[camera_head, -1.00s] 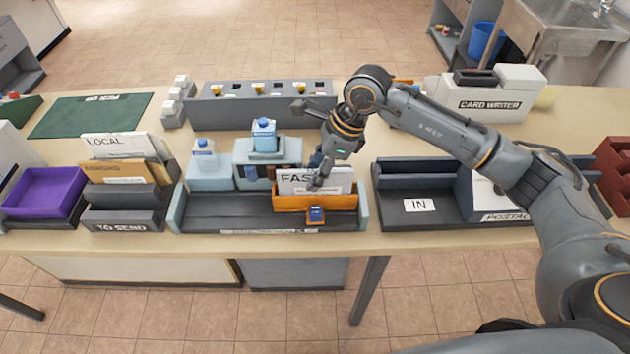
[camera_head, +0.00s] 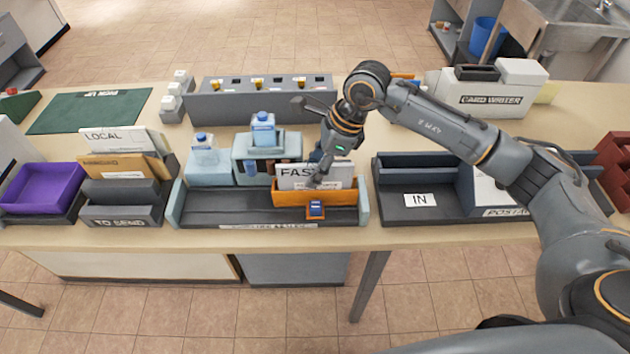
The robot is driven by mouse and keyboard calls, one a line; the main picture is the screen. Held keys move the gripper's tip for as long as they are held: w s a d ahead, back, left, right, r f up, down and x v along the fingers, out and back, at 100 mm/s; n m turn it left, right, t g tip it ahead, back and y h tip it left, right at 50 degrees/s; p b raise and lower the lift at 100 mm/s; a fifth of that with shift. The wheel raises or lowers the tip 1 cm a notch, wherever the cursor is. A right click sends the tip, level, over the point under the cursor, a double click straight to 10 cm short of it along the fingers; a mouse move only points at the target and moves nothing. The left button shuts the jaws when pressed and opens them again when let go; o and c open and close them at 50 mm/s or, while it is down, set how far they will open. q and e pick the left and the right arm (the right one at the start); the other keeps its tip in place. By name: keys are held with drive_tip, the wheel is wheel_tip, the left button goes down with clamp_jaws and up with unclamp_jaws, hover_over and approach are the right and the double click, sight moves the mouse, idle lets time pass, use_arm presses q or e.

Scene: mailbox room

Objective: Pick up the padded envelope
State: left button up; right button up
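A tan envelope (camera_head: 110,165) with a white label stands in the dark "TO SEND" rack (camera_head: 118,214) at the left, behind grey dividers; I cannot tell whether it is padded. A white "LOCAL" piece (camera_head: 112,137) stands behind it. My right gripper (camera_head: 316,178) points down at the white "FAST" card (camera_head: 340,176) in the orange tray (camera_head: 280,197), well to the right of that rack. The fingers overlap the card in the picture; whether they touch it or are closed is too small to tell. My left gripper is out of view.
A purple bin (camera_head: 42,190) stands at far left. Blue-capped bottles (camera_head: 203,147) stand behind the long grey tray (camera_head: 225,208). The dark "IN" tray (camera_head: 440,210) lies right of the orange tray, beneath my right arm. The green mat (camera_head: 90,112) is bare.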

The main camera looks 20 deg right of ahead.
idle(0.3)
clamp_jaws()
